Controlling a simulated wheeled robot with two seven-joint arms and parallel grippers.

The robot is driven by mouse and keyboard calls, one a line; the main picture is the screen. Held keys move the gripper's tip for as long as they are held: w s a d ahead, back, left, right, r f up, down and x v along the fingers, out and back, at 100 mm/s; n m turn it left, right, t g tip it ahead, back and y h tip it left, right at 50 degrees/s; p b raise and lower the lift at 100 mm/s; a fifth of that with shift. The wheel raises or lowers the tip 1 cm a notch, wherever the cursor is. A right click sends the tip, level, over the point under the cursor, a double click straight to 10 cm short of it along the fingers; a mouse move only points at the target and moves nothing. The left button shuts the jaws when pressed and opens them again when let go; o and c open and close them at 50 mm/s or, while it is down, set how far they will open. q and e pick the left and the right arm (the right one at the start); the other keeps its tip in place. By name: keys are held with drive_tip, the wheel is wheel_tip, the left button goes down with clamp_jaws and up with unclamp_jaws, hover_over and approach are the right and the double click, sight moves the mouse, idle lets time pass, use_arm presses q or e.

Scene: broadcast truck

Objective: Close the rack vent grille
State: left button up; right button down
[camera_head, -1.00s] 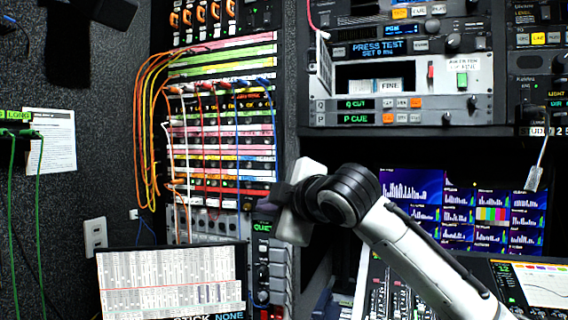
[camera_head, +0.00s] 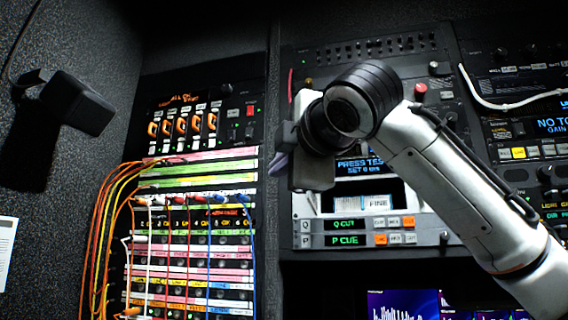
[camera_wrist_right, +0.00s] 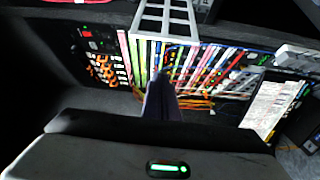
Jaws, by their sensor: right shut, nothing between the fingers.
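The rack vent grille (camera_wrist_right: 178,18) is a pale panel with rectangular openings at the top of the right wrist view, apparently standing out from the rack. In the head view my right arm and gripper cover the place where it stood. The lit bay (camera_head: 408,200) of its grey rack unit shows behind my arm. My right gripper (camera_head: 279,164) is shut and empty, in front of the left side of that unit. Its fingers (camera_wrist_right: 160,98) point towards the rack just below the grille in the wrist view; I cannot tell whether they touch. My left gripper is out of view.
A patch panel (camera_head: 195,250) with orange, red, white and blue cables lies left of and below my right gripper. A black box (camera_head: 78,103) is on the left wall. Monitors (camera_head: 405,304) stand below the rack unit.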

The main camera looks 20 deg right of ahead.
drive_tip(key=w+p, duration=0.3)
drive_tip(key=w, duration=0.5)
drive_tip(key=d, duration=0.1)
drive_tip(key=s+d, duration=0.2)
drive_tip(key=shift+d+b, duration=0.25)
drive_tip(key=shift+b, duration=0.1)
drive_tip(key=shift+d, duration=0.1)
